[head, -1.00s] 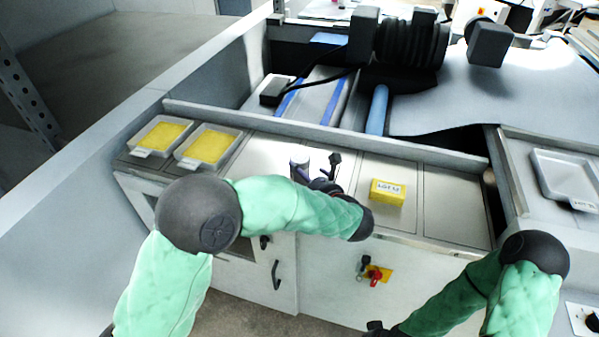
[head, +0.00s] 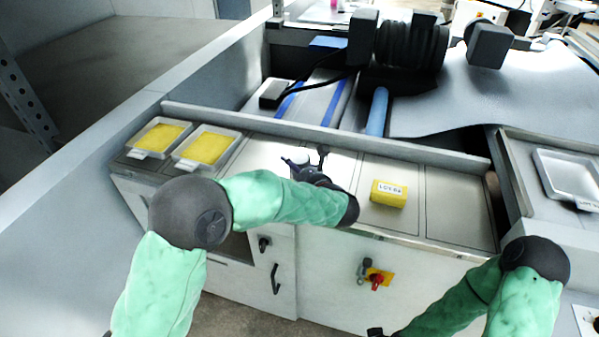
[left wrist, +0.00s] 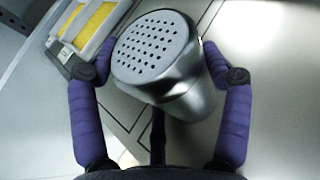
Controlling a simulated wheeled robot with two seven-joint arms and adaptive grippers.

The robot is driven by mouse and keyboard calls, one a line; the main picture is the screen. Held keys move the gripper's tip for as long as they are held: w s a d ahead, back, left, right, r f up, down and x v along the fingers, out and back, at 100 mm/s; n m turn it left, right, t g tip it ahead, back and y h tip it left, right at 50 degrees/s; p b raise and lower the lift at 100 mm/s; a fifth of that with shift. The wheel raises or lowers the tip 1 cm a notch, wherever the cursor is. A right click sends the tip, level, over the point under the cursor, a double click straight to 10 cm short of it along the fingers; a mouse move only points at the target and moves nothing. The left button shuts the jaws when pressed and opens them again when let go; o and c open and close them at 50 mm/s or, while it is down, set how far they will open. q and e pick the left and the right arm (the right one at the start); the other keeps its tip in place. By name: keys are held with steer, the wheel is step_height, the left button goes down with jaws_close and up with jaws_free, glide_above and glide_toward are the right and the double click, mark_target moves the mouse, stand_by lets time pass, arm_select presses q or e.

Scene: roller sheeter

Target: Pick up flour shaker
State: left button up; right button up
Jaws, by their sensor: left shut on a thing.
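The flour shaker is a silver metal cylinder with a perforated top (left wrist: 158,50), seen large in the left wrist view. The two purple fingers of my left gripper (left wrist: 160,62) stand on either side of it, shut on its body. In the head view my left gripper (head: 306,162) is over the steel worktop, and the shaker is mostly hidden between the fingers. I cannot tell whether its base touches the worktop. Of my right gripper only a dark bit (head: 375,332) shows at the bottom edge, too little to tell its state.
A yellow labelled block (head: 388,194) sits on the worktop to the right of my left gripper. Two trays with yellow contents (head: 232,146) stand at the left end. A raised rail (head: 330,138) runs behind the worktop. The steel panel right of the block (head: 455,205) is clear.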

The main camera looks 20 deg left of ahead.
mark_target(300, 165)
arm_select(q)
steer(key=shift+r+p, duration=0.3)
steer(key=shift+r, duration=0.15)
step_height(300, 165, up, 2)
steer(key=shift+r+p, duration=0.15)
steer(key=shift+p, duration=0.55)
steer(key=s+d+r+p, duration=0.1)
steer(key=s+d+r, duration=0.2)
steer(key=s+d+r+p, duration=0.2)
steer(key=s+d+r, duration=0.1)
steer(key=d, duration=0.1)
steer(key=s+d+r+p, duration=0.2)
steer(key=s+d+r, duration=0.1)
steer(key=shift+s+d+r, duration=0.15)
steer(key=shift+d+r, duration=0.15)
steer(key=shift+r, duration=0.05)
